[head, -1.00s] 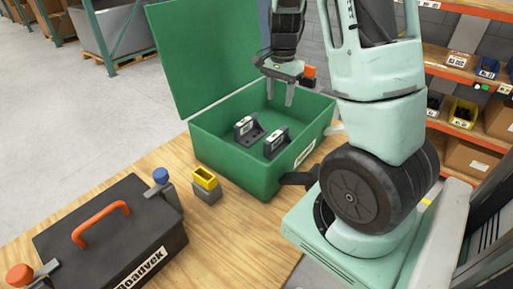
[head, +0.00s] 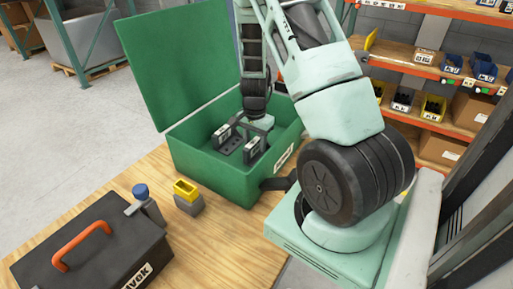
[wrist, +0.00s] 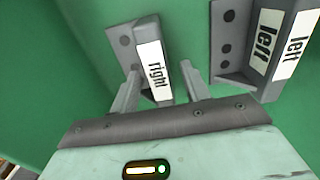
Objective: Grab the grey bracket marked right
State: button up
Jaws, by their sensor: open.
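The grey bracket marked right (wrist: 154,68) shows in the wrist view, with a white label and a dark base plate with holes. My gripper (wrist: 158,75) is open, with one finger on either side of this bracket; I cannot tell whether they touch it. The bracket marked left (wrist: 262,50) stands to the right, outside the fingers. In the head view both brackets, one at the left (head: 222,136) and one at the right (head: 252,149), stand inside the green box (head: 213,182). My gripper is down in the box there, partly hidden; labels are unreadable in that view.
The box's lid (head: 185,60) stands open at the back left. On the wooden table (head: 215,245) are a dark case (head: 95,245) with an orange handle, a blue-topped clamp (head: 145,198) and a yellow-topped grey block (head: 187,197). Shelves with bins (head: 430,105) stand behind at right.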

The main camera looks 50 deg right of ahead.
jog(key=shift+f, duration=1)
grip_shut()
jog(key=shift+r, duration=0.1)
